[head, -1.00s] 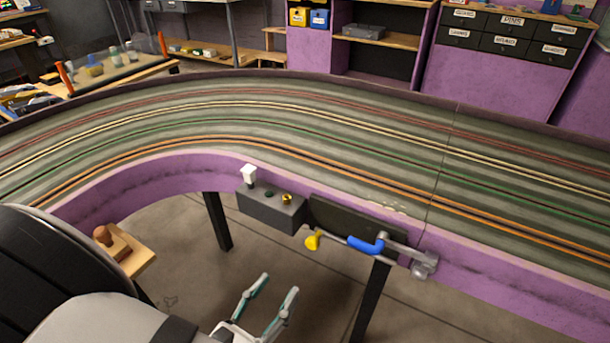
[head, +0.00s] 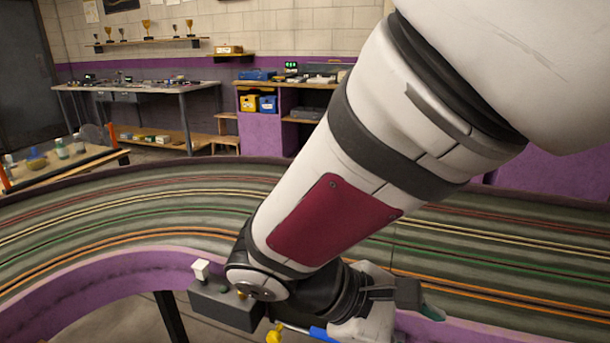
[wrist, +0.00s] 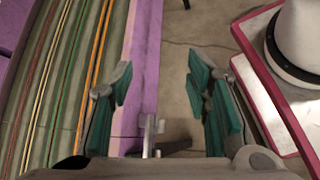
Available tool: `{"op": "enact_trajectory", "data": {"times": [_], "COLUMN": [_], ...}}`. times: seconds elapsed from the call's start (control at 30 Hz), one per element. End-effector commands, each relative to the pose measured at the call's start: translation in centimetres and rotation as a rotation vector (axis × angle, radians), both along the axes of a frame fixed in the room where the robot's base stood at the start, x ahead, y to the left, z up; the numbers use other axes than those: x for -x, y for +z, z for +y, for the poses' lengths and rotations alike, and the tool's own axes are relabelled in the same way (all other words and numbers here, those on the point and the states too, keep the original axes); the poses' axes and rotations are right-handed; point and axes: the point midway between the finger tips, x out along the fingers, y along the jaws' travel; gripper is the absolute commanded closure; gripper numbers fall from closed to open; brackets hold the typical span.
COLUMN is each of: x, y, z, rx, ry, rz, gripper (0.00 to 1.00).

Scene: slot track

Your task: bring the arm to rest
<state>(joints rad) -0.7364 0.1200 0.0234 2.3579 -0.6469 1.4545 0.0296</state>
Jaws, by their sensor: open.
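My gripper (wrist: 160,95) is open and empty in the wrist view, with its teal-padded fingers spread apart over the purple edge of the track and the grey floor. In the head view my white arm with a dark red panel reaches across the middle and right and hides much of the track. Only a teal bit of the gripper (head: 432,312) shows there, at the lower right near the purple track wall.
The slot track (head: 100,215) curves across the scene. A dark box (head: 222,305) with a white knob (head: 200,269) sits on its near wall, partly behind my arm. A blue-gripped lever (head: 322,333) with a yellow end (head: 274,336) is beside it. Shelves and a workbench (head: 140,88) stand behind.

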Motion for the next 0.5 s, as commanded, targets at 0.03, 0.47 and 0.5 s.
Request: {"op": "enact_trajectory", "data": {"times": [0.03,0.47,0.5], "x": [0.9,9.3,9.9], "y": [0.7,3.0,3.1], "z": [-1.3,-5.5,-5.5], "rx": [-0.059,-0.538,-0.579], "ry": [-0.08,-0.666,-0.708], "rz": [-0.026,-0.279,-0.309], "gripper": [0.56,0.56,0.56]}}
